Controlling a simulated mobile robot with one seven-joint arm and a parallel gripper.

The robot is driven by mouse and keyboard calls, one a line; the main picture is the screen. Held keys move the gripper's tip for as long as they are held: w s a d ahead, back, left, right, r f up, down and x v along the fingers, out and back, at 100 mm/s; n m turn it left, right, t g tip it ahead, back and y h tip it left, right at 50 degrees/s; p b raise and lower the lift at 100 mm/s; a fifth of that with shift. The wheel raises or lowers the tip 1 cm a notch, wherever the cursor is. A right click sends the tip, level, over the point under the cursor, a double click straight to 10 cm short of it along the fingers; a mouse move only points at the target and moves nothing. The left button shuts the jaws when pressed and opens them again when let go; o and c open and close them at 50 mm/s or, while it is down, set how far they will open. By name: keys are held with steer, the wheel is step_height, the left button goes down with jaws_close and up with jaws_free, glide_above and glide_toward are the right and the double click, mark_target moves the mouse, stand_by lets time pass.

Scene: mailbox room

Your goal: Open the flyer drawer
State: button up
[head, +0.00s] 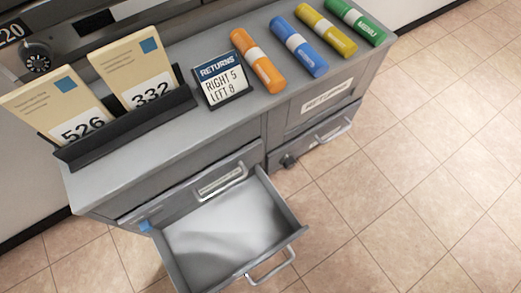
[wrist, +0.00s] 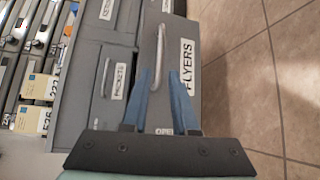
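The flyer drawer, labelled FLYERS in the wrist view (wrist: 187,67), has a long metal handle (wrist: 159,60) on its front. In the head view the lower left drawer (head: 218,228), whose place matches, is pulled out far and its inside looks empty. Its front handle (head: 270,266) is clear of fingers there. My gripper (wrist: 160,72) is open, its two blue fingers apart and pointing toward the FLYERS front. The handle lies between the fingertips in the picture, but I cannot tell the distance. I see nothing held.
A closed drawer (head: 222,180) sits above the open one, and a RETURNS drawer (head: 325,100) is to the right. The counter holds an envelope rack (head: 125,128), a RETURNS sign (head: 221,82) and several coloured tubes (head: 298,46). The tiled floor (head: 410,170) at right is clear.

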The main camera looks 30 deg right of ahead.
steer(key=shift+v, duration=1.6)
steer(key=shift+s+a, duration=0.1)
